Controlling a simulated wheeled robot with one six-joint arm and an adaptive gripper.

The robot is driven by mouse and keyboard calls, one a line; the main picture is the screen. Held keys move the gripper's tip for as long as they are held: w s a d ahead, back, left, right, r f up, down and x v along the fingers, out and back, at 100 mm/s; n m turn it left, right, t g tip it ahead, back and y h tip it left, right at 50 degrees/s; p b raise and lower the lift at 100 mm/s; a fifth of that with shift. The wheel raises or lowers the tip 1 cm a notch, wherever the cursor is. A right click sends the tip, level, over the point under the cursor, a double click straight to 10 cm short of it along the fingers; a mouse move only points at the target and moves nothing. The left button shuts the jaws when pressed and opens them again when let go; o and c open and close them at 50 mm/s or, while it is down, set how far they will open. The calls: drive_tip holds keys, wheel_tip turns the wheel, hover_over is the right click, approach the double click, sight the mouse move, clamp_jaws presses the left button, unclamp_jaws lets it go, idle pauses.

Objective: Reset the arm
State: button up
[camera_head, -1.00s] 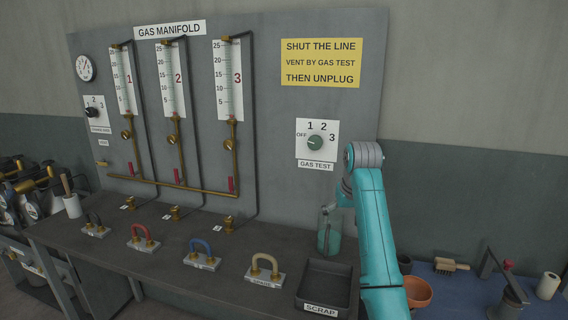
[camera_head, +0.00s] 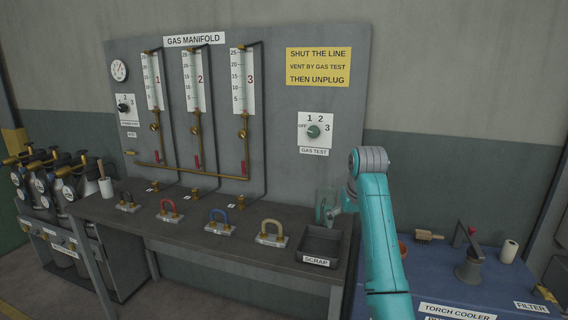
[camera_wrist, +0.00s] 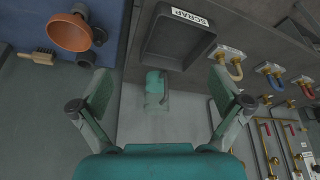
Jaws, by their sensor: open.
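My teal arm (camera_head: 376,230) rises at the right of the head view, in front of the bench's right end. It hides most of my gripper there. In the wrist view my gripper (camera_wrist: 158,84) is open, its two fingers wide apart with nothing clamped between them. A clear, teal-tinted jar (camera_wrist: 155,88) shows between and beyond the fingers, apart from both. In the head view the jar (camera_head: 325,204) is beside my arm, partly hidden by it.
A black scrap tray (camera_head: 321,243) sits at the bench's right end. Several padlock-like shackles, including a tan one (camera_head: 271,233), line the bench. The gas manifold panel (camera_head: 290,130) stands behind. A blue table (camera_head: 440,270) at right holds a brush (camera_head: 428,236) and an orange bowl (camera_wrist: 68,32).

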drive_tip(key=s+f+t, duration=0.1)
drive_tip(key=s+f, duration=0.3)
drive_tip(key=f, duration=0.9)
drive_tip(key=s+f+t, duration=0.1)
drive_tip(key=s+f, duration=0.3)
drive_tip(key=f, duration=1)
drive_tip(key=s+f+t, duration=0.2)
drive_tip(key=s+f, duration=0.5)
drive_tip(key=s, duration=0.3)
drive_tip(key=s+f+t, duration=0.1)
drive_tip(key=s+f, duration=0.6)
drive_tip(key=s, duration=0.2)
drive_tip(key=s+r+t, duration=0.2)
drive_tip(key=s+t, duration=0.1)
drive_tip(key=s, duration=2)
drive_tip(key=s+r+t, duration=0.2)
drive_tip(key=s+r, duration=1.6)
drive_tip(key=shift+d+r+m+t, duration=0.15)
drive_tip(key=shift+r+m+t, duration=0.15)
drive_tip(key=shift+m, duration=0.1)
